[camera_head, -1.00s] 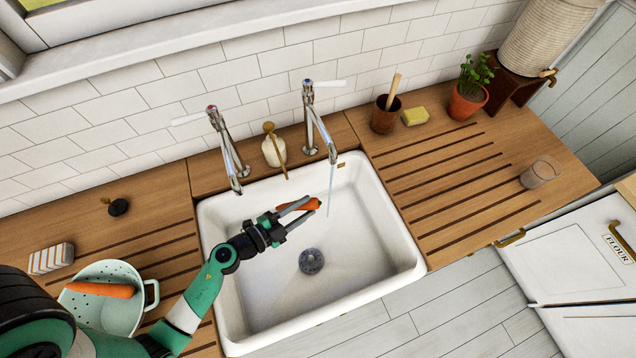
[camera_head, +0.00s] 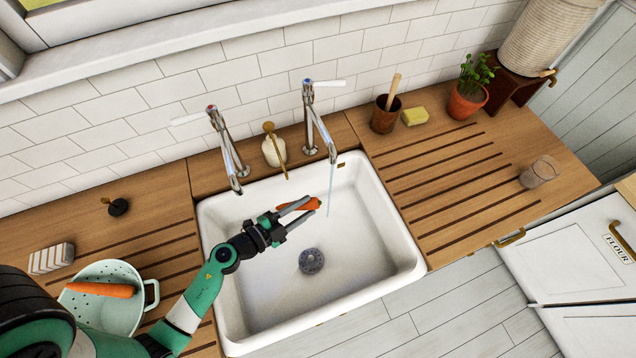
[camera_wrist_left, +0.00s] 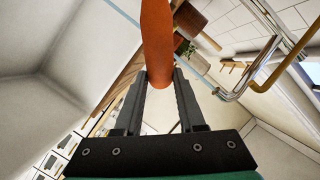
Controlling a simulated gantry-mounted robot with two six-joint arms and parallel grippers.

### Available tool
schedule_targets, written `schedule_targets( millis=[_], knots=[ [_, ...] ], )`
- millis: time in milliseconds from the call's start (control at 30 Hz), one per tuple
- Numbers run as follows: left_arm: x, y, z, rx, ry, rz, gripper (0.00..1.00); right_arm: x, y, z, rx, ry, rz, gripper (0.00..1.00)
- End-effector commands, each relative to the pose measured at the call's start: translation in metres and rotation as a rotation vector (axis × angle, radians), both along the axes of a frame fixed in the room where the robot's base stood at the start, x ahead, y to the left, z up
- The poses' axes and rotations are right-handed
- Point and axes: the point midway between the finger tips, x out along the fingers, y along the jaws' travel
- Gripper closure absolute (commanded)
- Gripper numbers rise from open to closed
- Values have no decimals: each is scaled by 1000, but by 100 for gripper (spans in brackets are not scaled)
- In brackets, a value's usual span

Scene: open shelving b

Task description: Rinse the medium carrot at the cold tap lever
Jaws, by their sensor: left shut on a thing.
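My left gripper (camera_head: 296,207) is shut on an orange carrot (camera_head: 313,204) and holds it inside the white sink, just left of a thin stream of water (camera_head: 331,192). The carrot also shows between the fingers in the left wrist view (camera_wrist_left: 157,45). The water runs from the blue-marked cold tap (camera_head: 318,125), whose white lever (camera_head: 328,83) points right. I cannot tell whether the stream touches the carrot. The red-marked tap (camera_head: 225,145) at the left shows no water. My right gripper is not in view.
The white sink (camera_head: 400,240) has a drain (camera_head: 311,261) below the gripper. A pale green colander (camera_head: 125,310) with another carrot (camera_head: 100,289) stands left. A soap bottle (camera_head: 273,151), brown pot (camera_head: 384,116), yellow sponge (camera_head: 415,116), plant (camera_head: 467,102) and glass (camera_head: 540,172) stand around.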

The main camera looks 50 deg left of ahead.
Motion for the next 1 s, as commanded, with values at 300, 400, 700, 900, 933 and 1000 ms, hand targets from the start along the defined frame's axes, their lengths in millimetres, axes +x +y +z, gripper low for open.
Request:
schedule_targets(
  millis=[300, 400, 700, 900, 933, 1000],
  knots=[
    [-15, -4, 17, -1, 1, 1, 100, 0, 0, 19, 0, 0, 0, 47],
    [-24, -6, 24, -1, 1, 2, 100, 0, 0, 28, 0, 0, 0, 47],
    [-47, -12, 41, -1, 1, 1, 100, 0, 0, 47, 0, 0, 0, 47],
    [-49, -12, 40, 0, -1, -1, 100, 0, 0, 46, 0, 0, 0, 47],
    [-49, -12, 40, 0, -1, -1, 100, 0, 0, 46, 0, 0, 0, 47],
    [-49, -12, 40, 0, -1, -1, 100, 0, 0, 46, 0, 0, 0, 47]
  ],
)
